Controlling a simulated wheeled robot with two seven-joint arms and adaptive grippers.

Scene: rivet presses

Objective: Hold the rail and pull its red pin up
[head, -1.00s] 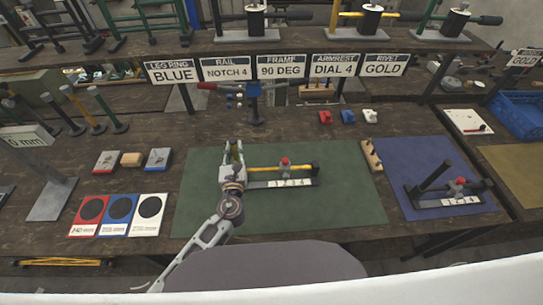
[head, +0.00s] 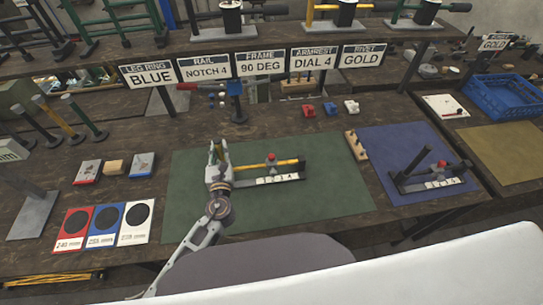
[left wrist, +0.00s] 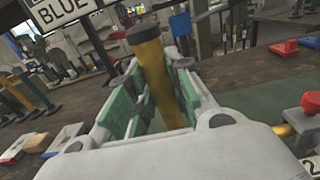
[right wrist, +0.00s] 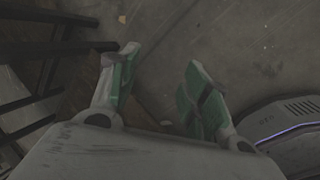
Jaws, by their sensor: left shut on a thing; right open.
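The rail (head: 289,163) is a yellow bar on a grey base with a numbered white strip, lying on the green mat. Its red pin (head: 270,157) stands up from the bar near the middle; the red knob also shows at the right edge of the left wrist view (left wrist: 311,102). My left gripper (head: 217,155) is at the rail's left end, shut on its upright yellow post (left wrist: 160,80), which has a dark cap. My right gripper (right wrist: 161,60) is open and empty above the floor, outside the head view.
A similar dark assembly (head: 428,178) with a red knob stands on the blue mat (head: 385,143) at right. A wooden peg block (head: 356,146) lies between the mats. Red, blue and white cards (head: 105,222) lie at left. The green mat (head: 300,215) is clear in front of the rail.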

